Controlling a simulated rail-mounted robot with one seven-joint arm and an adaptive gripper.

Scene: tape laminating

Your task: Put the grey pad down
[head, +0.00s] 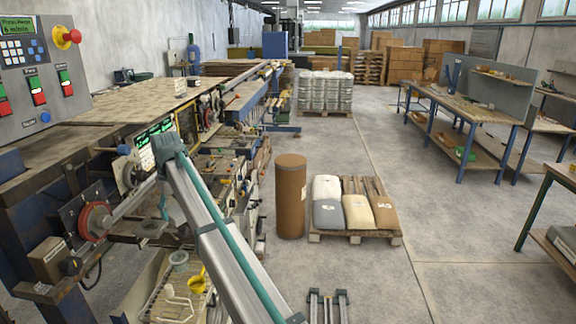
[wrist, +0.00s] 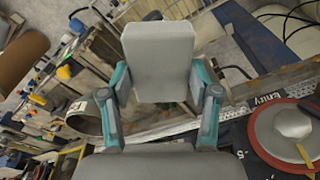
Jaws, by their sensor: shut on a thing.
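The grey pad (wrist: 160,50) is a light grey block with rounded corners, in the upper middle of the wrist view. My gripper (wrist: 160,78) is shut on it, with one teal and grey finger at each side of the pad's lower part. The pad is held over the machine line, and it hides what lies directly behind it. In the head view my arm reaches over the machine at left; I cannot make out the pad there.
A red disc with a grey hub (wrist: 291,128) is close at right in the wrist view, beside a dark strip marked "Entry" (wrist: 268,99). In the head view a brown drum (head: 291,197) and a pallet of sacks (head: 356,237) stand right of the machine, with clear floor beyond.

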